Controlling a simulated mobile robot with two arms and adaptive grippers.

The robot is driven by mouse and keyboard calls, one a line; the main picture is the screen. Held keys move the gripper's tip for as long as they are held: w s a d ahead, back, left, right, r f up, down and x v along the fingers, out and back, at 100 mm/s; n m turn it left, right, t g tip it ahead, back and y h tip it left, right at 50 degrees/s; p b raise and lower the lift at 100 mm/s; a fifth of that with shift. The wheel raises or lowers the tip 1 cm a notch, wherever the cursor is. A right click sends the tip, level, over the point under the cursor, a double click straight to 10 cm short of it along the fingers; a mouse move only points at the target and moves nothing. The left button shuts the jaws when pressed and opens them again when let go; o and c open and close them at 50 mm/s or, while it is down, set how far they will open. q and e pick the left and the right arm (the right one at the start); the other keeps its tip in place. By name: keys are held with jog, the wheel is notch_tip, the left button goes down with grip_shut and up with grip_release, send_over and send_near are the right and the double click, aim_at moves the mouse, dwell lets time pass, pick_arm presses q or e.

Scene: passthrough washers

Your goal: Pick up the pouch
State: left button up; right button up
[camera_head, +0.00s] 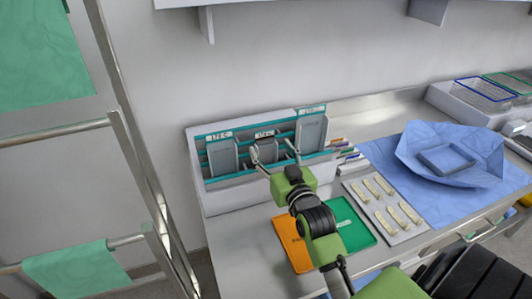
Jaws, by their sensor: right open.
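Several grey pouches stand upright in a white rack with teal rails against the wall, with white labels at their tops. A left pouch (221,157) and a taller right pouch (312,132) stand apart from my gripper. A middle pouch (267,152) is between and behind the fingers of my right gripper (272,152). That gripper is open, its fingers spread at the rack's front, and its green wrist hides the lower middle of the rack. I cannot tell whether the fingers touch the middle pouch. My left gripper is not in view.
A blue wrapped tray (447,160) lies to the right. A metal frame with green cloths (76,270) stands left.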

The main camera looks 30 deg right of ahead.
aim_at(266, 143)
jog(key=x, duration=0.2)
jog(key=p+x, duration=0.1)
jog(key=x, duration=0.1)
jog(key=shift+w+f, duration=0.25)
jog(key=shift+w, duration=0.05)
jog(key=shift+s, duration=0.1)
jog(key=c, duration=0.8)
jog(key=shift+a, duration=0.1)
jog(key=shift+r, duration=0.1)
